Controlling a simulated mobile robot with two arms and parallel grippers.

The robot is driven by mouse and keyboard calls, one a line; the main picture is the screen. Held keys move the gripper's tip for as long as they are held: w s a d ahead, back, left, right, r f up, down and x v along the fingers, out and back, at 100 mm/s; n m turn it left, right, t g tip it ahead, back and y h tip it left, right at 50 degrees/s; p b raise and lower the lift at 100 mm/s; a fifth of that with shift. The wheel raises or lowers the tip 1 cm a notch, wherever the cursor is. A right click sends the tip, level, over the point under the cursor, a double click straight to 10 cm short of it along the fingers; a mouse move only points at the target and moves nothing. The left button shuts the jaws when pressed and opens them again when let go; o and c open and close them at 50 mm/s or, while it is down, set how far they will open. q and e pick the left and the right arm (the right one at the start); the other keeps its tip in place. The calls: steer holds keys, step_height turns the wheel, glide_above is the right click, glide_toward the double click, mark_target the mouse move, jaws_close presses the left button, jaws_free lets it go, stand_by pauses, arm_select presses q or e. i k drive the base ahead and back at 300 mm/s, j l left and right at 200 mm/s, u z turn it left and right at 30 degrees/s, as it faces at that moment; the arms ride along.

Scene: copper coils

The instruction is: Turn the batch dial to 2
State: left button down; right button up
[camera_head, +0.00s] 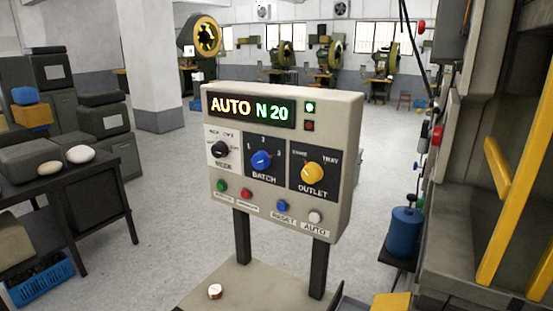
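The batch dial (261,160) is a blue knob on a dark square in the middle of the control panel (345,150), above the word BATCH. Small numbers are set around its top. Which number its pointer faces is too small to tell. The display (252,109) at the panel's top reads AUTO N 20. Neither of my grippers can be made out in the head view.
A black mode knob (219,149) and a yellow outlet knob (312,172) flank the dial. Coloured buttons, including a blue one (282,206), sit below. A small round white-topped piece (214,291) lies on the surface beneath. A yellow-barred machine (515,210) stands right.

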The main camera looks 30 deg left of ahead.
mark_target(262, 160)
steer(key=j+u, duration=0.2)
steer(key=u, duration=0.65)
